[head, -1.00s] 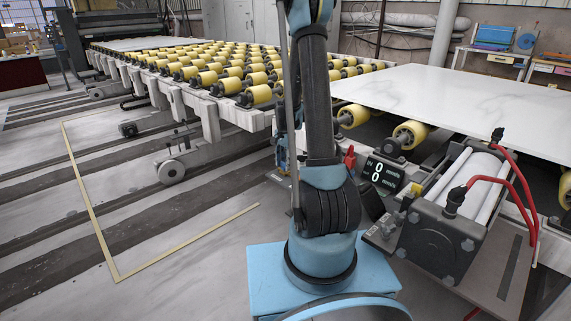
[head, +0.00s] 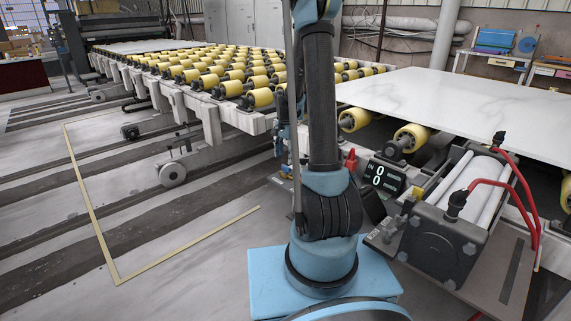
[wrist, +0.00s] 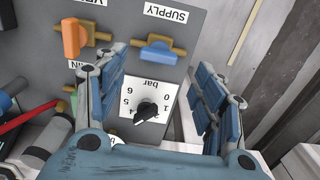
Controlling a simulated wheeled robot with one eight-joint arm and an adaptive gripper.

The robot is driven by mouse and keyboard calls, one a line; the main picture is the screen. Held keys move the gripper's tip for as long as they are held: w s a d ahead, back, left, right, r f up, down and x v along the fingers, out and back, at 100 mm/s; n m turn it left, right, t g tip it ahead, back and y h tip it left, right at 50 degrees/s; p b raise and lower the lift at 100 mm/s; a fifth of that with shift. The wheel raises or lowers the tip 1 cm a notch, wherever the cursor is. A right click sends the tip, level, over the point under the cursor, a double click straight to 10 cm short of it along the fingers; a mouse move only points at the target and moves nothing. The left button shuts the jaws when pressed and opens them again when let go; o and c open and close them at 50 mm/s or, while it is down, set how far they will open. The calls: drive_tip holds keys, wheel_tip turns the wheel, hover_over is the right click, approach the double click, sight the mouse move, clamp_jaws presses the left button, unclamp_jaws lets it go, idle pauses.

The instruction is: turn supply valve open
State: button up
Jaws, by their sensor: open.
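In the wrist view, the supply valve is a blue handle (wrist: 158,53) on a brass body, below the SUPPLY label (wrist: 166,13) on a grey panel (wrist: 205,20). The handle lies roughly crosswise in the picture. My gripper (wrist: 160,66) is open, its two blue-padded fingers spread left and right with the valve beyond and between them. I see no contact with the handle. A bar gauge (wrist: 150,107) with a black pointer shows upside down between the fingers. In the head view, my arm hides most of the gripper and the panel.
An orange handle (wrist: 73,38) sits left of the supply valve, and another brass valve is partly hidden by my left finger. In the head view, a display (head: 384,177) and a grey roller unit with red hoses (head: 441,247) stand right of my arm. A stone slab (head: 470,105) lies on rollers.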

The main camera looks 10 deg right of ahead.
wheel_tip(320, 180, up, 7)
drive_tip(key=shift+f, duration=0.15)
idle(0.4)
